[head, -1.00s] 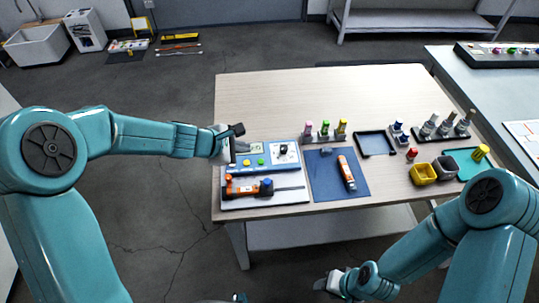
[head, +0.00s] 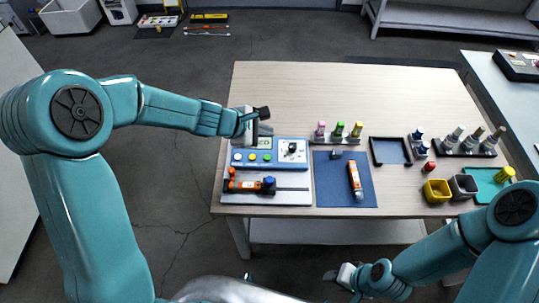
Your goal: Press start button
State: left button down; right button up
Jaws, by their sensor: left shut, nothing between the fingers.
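A blue control panel (head: 277,164) sits at the left of the wooden table. It carries a pale button, a yellow button (head: 252,157), a green button (head: 267,157), a small display (head: 264,142) and a dark dial (head: 291,148). I cannot read which button is marked start. My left gripper (head: 262,126) is shut and empty, above the panel's back left part beside the display. It appears apart from the buttons. My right gripper (head: 338,275) is low in front of the table, far from the panel; its jaws are too small to judge.
An orange and black tool (head: 247,184) lies on a grey plate in front of the panel. A blue mat (head: 333,190) holds an orange tube. Small coloured holders, a dark tray (head: 390,152) and yellow and grey bins stand to the right. The table's back is clear.

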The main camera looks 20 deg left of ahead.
aim_at(265, 159)
pick_arm(q)
notch_tip(265, 159, down, 8)
jog(key=b, duration=0.7)
jog(key=shift+a+f+b, duration=0.1)
jog(key=shift+f+b, duration=0.05)
jog(key=shift+b, duration=0.2)
jog(key=shift+f+b, duration=0.25)
jog(key=shift+b, duration=0.05)
dwell(1.2)
jog(key=shift+f+b, duration=0.4)
jog(key=shift+b, duration=0.1)
jog(key=shift+f+b, duration=0.4)
jog(key=shift+b, duration=0.05)
dwell(0.5)
jog(key=shift+r, duration=0.1)
jog(key=shift+r+p, duration=0.75)
